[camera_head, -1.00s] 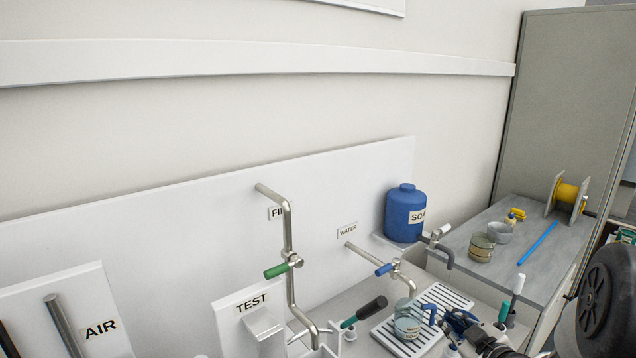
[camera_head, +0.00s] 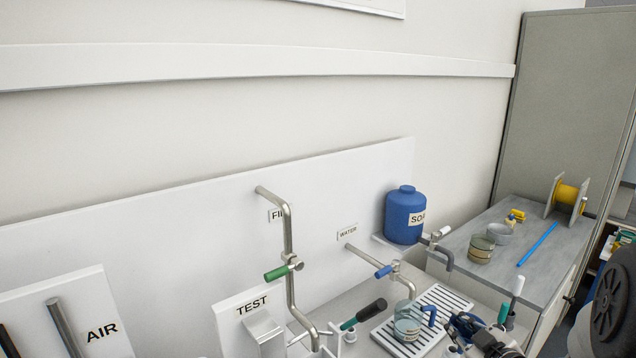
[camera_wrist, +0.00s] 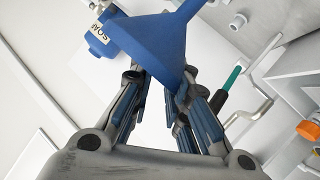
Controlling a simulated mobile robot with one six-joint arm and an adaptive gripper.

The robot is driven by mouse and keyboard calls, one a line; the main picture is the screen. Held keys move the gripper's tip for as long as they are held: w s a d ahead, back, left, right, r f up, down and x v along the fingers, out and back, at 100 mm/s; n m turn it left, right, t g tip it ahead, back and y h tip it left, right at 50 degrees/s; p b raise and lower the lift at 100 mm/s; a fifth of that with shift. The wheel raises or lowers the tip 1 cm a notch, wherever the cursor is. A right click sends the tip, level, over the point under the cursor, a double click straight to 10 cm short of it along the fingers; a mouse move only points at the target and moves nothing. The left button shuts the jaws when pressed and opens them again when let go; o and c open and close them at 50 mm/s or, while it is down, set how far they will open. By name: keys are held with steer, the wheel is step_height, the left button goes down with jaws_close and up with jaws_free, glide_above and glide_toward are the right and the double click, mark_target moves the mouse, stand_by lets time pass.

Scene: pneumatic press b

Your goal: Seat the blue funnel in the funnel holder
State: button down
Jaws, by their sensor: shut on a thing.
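The blue funnel (camera_wrist: 150,45) is in the wrist view, its broad cone between my fingertips and its narrow spout pointing to the upper right. My gripper (camera_wrist: 160,84) is shut on it; blue finger pads reach up to the cone from both sides. In the head view my gripper (camera_head: 482,335) is at the bottom right, in front of the slatted drain tray. The funnel cannot be clearly told from the blue finger parts there. I cannot surely identify the funnel holder in either view.
A glass beaker (camera_head: 407,322) stands on the slatted tray (camera_head: 442,298) below the water tap (camera_head: 400,275). The fill pipe (camera_head: 290,250) with its green handle rises to the left. A blue soap tank (camera_head: 404,215) is behind. A side bench (camera_head: 500,262) lies right.

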steer(key=s+d, duration=0.6)
steer(key=s, duration=0.7)
steer(key=shift+p, duration=0.45)
steer(key=shift+d, duration=0.1)
stand_by(0.3)
